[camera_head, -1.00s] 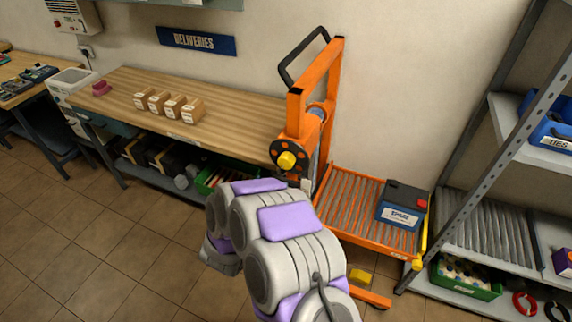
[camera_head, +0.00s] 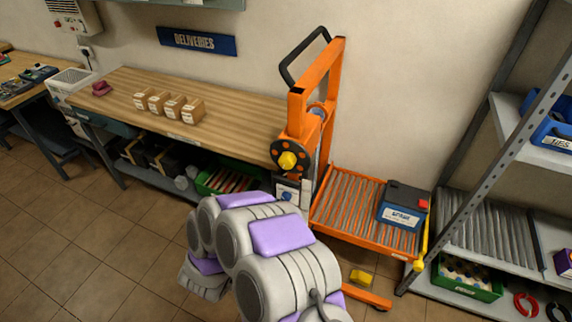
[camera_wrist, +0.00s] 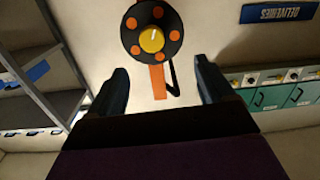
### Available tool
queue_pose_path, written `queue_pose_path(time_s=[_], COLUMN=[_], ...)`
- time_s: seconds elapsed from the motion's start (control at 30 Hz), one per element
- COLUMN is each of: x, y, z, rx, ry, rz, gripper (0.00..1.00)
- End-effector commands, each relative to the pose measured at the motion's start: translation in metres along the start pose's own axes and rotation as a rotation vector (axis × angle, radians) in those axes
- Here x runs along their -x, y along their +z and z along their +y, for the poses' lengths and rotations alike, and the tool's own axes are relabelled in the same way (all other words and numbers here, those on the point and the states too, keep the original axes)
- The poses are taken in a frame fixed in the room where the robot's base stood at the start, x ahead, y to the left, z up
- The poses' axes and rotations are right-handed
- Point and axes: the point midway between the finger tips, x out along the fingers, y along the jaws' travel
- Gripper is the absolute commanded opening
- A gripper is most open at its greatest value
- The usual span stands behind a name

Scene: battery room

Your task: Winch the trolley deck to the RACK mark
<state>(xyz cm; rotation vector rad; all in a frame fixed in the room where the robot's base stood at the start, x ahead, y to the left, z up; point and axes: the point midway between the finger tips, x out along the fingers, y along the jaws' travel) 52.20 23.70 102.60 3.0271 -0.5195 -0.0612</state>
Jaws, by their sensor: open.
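The orange trolley (camera_head: 298,110) stands against the wall between the bench and the grey rack. Its roller deck (camera_head: 347,207) is low and carries a blue and black battery (camera_head: 404,205) at its right end. A black winch wheel with orange spots and a yellow knob (camera_head: 288,160) is on the mast's left side. In the wrist view the wheel (camera_wrist: 133,36) appears upside down, ahead of the jaws. My gripper (camera_wrist: 160,85) is open and empty, with the wheel apart from and beyond its fingertips. The gripper is hidden behind my arm in the head view. I cannot make out a RACK mark.
The grey rack (camera_head: 500,160) at right holds a roller shelf (camera_head: 484,222), a green crate (camera_head: 467,278) and a blue bin. The wooden bench (camera_head: 225,113) at left carries several small boxes. Tiled floor is clear at front left.

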Motion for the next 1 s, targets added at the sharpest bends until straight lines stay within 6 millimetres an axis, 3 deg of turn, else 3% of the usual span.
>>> queue_pose_path(time_s=[0.6, 1.0], x=[0.036, 0.038], y=[0.0, 0.0], z=[0.001, 0.0], rx=[-0.004, -0.001], ry=[0.0, 0.0], rz=[-0.002, -0.002], gripper=[0.81, 0.81])
